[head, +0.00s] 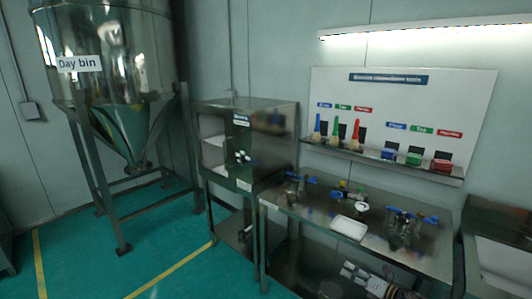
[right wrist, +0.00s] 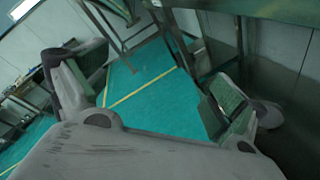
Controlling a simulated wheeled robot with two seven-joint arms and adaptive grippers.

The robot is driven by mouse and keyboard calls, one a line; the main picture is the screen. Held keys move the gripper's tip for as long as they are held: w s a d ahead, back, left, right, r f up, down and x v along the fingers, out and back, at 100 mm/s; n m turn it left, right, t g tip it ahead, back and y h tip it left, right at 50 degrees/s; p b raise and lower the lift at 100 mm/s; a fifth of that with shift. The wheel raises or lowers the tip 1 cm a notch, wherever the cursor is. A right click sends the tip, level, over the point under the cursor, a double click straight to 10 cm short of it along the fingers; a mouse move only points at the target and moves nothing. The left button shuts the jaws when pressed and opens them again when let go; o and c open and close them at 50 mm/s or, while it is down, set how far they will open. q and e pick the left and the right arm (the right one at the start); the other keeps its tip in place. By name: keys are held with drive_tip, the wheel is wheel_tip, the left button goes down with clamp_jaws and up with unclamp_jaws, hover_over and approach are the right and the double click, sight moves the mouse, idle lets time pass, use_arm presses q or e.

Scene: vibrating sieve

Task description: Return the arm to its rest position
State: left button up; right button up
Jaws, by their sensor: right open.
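My right gripper (head: 362,277) shows at the bottom of the head view, low in front of the steel bench (head: 310,212). In the right wrist view its two fingers stand wide apart (right wrist: 152,88), with only the green floor (right wrist: 145,85) between them. It holds nothing and touches nothing that I can see. My left gripper does not show.
The bench carries a white tray (head: 349,227) and blue-handled metal fittings. A steel cabinet (head: 245,140) and the day bin (head: 108,50) stand to the left. Open floor (head: 165,255) lies at lower left.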

drive_tip(key=s+d+f+m+g+h, duration=0.1)
drive_tip(key=s+f+m+h, duration=0.2)
drive_tip(key=s+f+m, duration=0.6)
drive_tip(key=s+d+f+m+g+h, duration=0.1)
drive_tip(key=s+f+m+h, duration=0.35)
drive_tip(key=f, duration=0.85)
drive_tip(key=s+f+m+g+h, duration=0.1)
drive_tip(key=s+f+m, duration=0.65)
drive_tip(key=f, duration=0.45)
drive_tip(key=s+a+f+m+g, duration=0.3)
drive_tip(key=s+f, duration=0.2)
drive_tip(key=s, duration=0.8)
drive_tip(key=s+a+f+m+g+h, duration=0.1)
drive_tip(key=s+a+f+m+g, duration=0.2)
drive_tip(key=s, duration=1)
drive_tip(key=s+a+f+m+g, duration=0.2)
drive_tip(key=s+f+m, duration=0.3)
drive_tip(key=s, duration=0.9)
wheel_tip(320, 180, down, 3)
drive_tip(key=shift+a+r+g, duration=0.1)
drive_tip(key=shift+a+g, duration=0.3)
drive_tip(key=shift+h, duration=0.25)
